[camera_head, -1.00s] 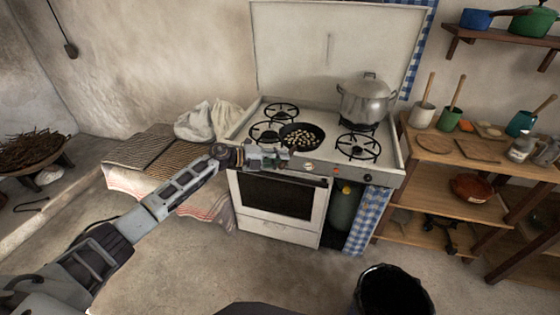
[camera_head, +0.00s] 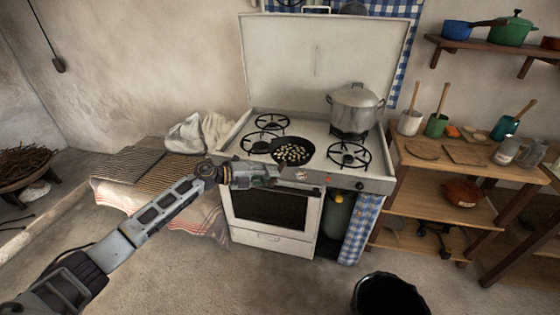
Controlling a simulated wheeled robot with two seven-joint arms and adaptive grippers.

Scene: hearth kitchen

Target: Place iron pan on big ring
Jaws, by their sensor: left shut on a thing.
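The black iron pan (camera_head: 305,157), with several pale round pieces in it, is at the front middle of the stove (camera_head: 270,224). It sits between the front left ring (camera_head: 262,144) and the front right ring (camera_head: 350,155), overlapping the left one in the picture. I cannot tell whether it rests or hangs just above the top. The front right ring is bare and looks wide. My left gripper (camera_head: 270,174) is shut on the pan at the stove's front edge; the grip itself is hard to see. My right gripper is out of view.
A lidded metal pot (camera_head: 356,106) stands on the back right ring. The back left ring (camera_head: 272,122) is bare. The raised stove lid (camera_head: 325,60) stands behind. Wooden shelves (camera_head: 430,165) are at the right, and a black bucket (camera_head: 390,295) is on the floor in front.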

